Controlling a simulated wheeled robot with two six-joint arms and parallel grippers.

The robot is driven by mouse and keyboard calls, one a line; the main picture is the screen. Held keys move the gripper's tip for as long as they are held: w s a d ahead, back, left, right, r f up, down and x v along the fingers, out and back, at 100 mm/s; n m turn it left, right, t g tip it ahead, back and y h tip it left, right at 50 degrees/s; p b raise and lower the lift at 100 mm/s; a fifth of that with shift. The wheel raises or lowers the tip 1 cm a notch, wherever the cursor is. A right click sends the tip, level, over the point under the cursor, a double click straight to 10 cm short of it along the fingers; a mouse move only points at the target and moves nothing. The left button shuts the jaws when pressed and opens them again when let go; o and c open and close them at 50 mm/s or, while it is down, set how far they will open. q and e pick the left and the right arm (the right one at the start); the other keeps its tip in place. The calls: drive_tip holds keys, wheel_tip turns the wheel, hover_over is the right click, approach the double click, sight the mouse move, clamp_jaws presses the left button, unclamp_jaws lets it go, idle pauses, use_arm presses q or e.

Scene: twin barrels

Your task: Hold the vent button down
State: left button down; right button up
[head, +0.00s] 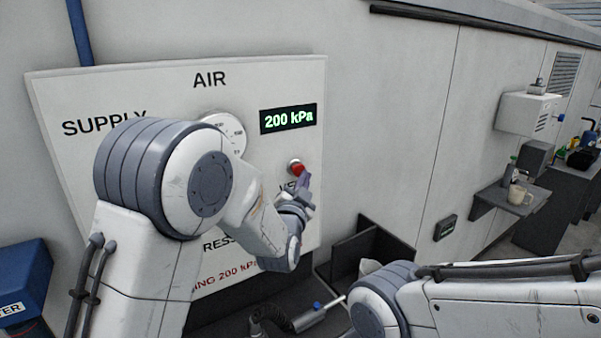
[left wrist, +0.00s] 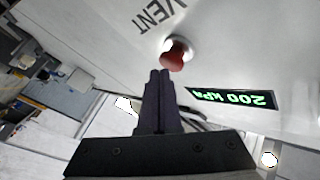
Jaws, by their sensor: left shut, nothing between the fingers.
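The red vent button (head: 297,168) sits in a pale ring on the white AIR panel (head: 290,75), below the display (head: 288,118) that reads 200 kPa. The button also shows in the left wrist view (left wrist: 174,55), beside the word VENT. My left gripper (head: 304,180) is shut and empty, its tips just below the button in the head view. In the left wrist view the closed fingertips (left wrist: 160,73) point at the button; I cannot tell whether they touch it. The right arm shows at lower right, but its gripper is out of view.
A round gauge (head: 226,132) is partly hidden behind my left arm. A dark open bin (head: 372,243) and a hose with a metal nozzle (head: 312,316) are below the panel. A blue box (head: 25,280) is at left.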

use_arm(q)
drive_tip(key=shift+w+a, duration=0.3)
drive_tip(key=shift+w, duration=0.15)
idle(0.5)
drive_tip(key=shift+s+b, duration=0.1)
drive_tip(key=shift+b, duration=0.2)
drive_tip(key=shift+s+d+b, duration=0.35)
drive_tip(key=shift+s+d, duration=0.2)
drive_tip(key=shift+s, duration=0.15)
drive_tip(key=shift+s+d+b, duration=0.35)
drive_tip(key=shift+s+d, duration=0.4)
drive_tip(key=shift+s, duration=0.25)
drive_tip(key=shift+s+d+b, duration=0.35)
drive_tip(key=shift+s+d, duration=0.35)
drive_tip(key=shift+s, duration=0.3)
